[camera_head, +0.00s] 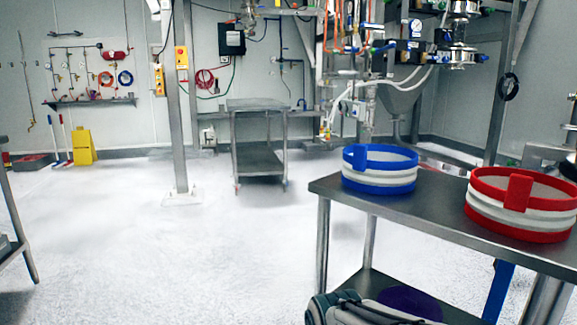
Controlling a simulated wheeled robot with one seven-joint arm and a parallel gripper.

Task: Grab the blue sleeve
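The blue sleeve (380,169) is a round band with blue upper and lower rims, a white middle and a blue tab on its front left. It stands upright near the left end of a dark metal table (420,213) at the right. Nothing touches it from above. A similar red sleeve (522,204) stands on the same table, to the right and nearer, with a clear gap between them. My gripper's fingers are not in view. A grey and dark rounded part, perhaps of my arm, shows at the bottom edge, below the tabletop.
The table's lower shelf (371,282) holds a purple round thing (410,303). A metal post (180,100) and a metal cart (258,105) stand farther back. Hoses and machinery hang behind the table. The white floor (200,250) left of the table is open.

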